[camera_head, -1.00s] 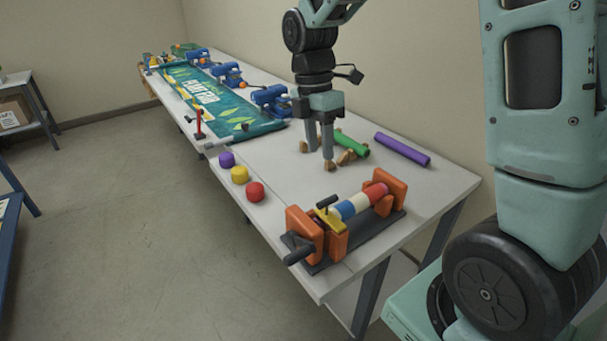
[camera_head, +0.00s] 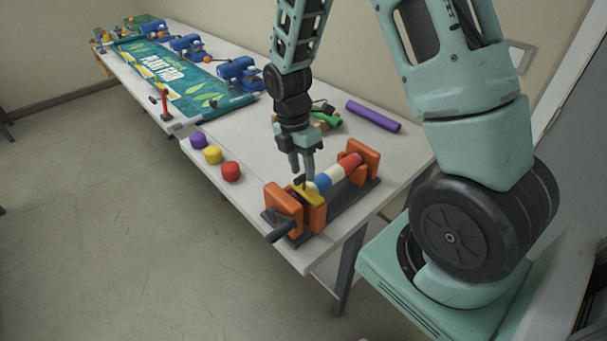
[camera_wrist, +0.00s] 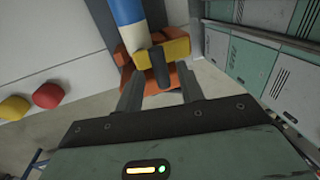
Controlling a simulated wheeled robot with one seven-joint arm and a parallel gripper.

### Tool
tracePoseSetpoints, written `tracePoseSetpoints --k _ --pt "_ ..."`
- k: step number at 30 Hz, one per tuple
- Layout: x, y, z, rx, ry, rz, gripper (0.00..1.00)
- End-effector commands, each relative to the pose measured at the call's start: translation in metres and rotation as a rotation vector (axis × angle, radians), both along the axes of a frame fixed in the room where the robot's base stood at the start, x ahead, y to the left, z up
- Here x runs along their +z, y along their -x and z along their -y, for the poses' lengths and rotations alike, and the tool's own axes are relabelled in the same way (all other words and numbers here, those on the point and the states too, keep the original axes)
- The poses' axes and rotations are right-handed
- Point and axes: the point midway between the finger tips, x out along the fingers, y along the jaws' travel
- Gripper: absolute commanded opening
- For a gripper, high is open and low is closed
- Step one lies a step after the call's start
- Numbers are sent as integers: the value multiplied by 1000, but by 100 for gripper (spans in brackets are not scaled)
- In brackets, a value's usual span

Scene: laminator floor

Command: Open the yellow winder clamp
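The winder stands near the front end of the white table, with orange end blocks (camera_head: 361,158), a dark crank handle (camera_head: 281,231) and a roll in red, white and blue (camera_head: 336,173). Its yellow clamp (camera_head: 309,193) sits by the front orange block, with a dark lever on it. In the wrist view the yellow clamp (camera_wrist: 177,50) and its dark lever (camera_wrist: 159,68) show between and just beyond my fingers. My gripper (camera_head: 303,172) points down above the clamp; its fingers are apart (camera_wrist: 158,90) in the wrist view. I cannot tell whether a finger touches the lever.
Yellow, purple and red round caps (camera_head: 231,171) lie along the table's left edge. A purple roll (camera_head: 373,116) and a green roll (camera_head: 326,118) lie behind the winder. Blue clamp machines (camera_head: 239,76) and a green banner (camera_head: 172,80) fill the far table.

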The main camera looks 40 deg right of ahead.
Motion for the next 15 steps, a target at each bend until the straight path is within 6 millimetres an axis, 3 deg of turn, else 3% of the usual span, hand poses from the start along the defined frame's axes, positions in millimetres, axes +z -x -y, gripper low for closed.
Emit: tracePoseSetpoints --k 6,15 --pt "-25 6 0 1 0 -2 38" --pt "-32 6 0 0 0 0 38"
